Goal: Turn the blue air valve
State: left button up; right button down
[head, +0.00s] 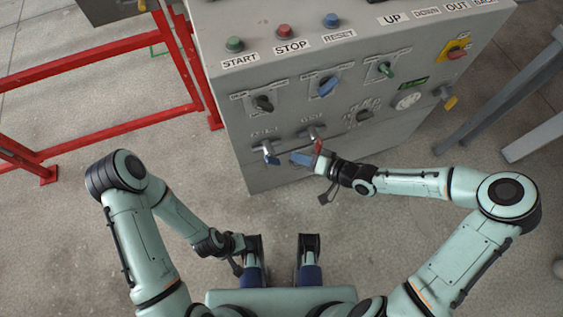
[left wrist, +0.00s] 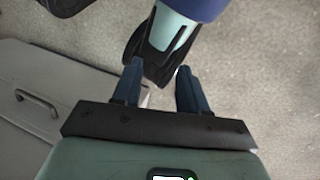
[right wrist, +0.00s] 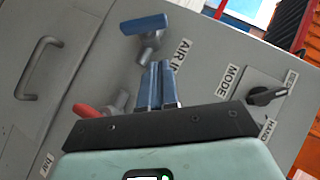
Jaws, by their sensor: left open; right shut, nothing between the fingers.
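The blue air valve (head: 271,158) sits low on the left of the grey panel, a silver body with a flat blue handle. In the right wrist view its blue handle (right wrist: 145,24) is beside the label "AIR IN". My right gripper (head: 294,158) is shut and empty, just right of the blue handle in the head view. In the right wrist view its fingertips (right wrist: 155,66) point towards the valve's silver body; whether they touch it I cannot tell. My left gripper (left wrist: 159,70) is open and empty, low beside my own base, away from the panel.
A valve with a red handle (right wrist: 88,111) is close beside the right gripper. A black mode knob (right wrist: 267,95) and a drawer-like handle (right wrist: 40,68) are on the same panel. Red rails (head: 100,125) stand left of the panel. The floor in front is clear.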

aim_at(271, 158)
pick_arm(q)
jog(key=w+a+f+t+y+b, duration=0.1)
jog(key=w+a+f+b, duration=0.2)
jog(key=w+f, duration=0.1)
jog(key=shift+w+f+t, duration=0.15)
jog(key=shift+w+t, duration=0.25)
jog(key=shift+w, duration=0.5)
pick_arm(e)
jog(key=shift+w+a+f, duration=0.15)
jog(key=shift+a+f, duration=0.45)
jog(key=shift+a, duration=0.35)
jog(key=shift+w+a+f, duration=0.1)
jog(key=shift+a+f, duration=0.55)
jog(key=shift+a, duration=0.35)
jog(key=shift+w+a+f, duration=0.15)
jog(key=shift+a+f, duration=0.45)
jog(key=shift+a, duration=0.35)
pick_arm(q)
jog(key=shift+s+n, duration=0.1)
jog(key=shift+n, duration=0.2)
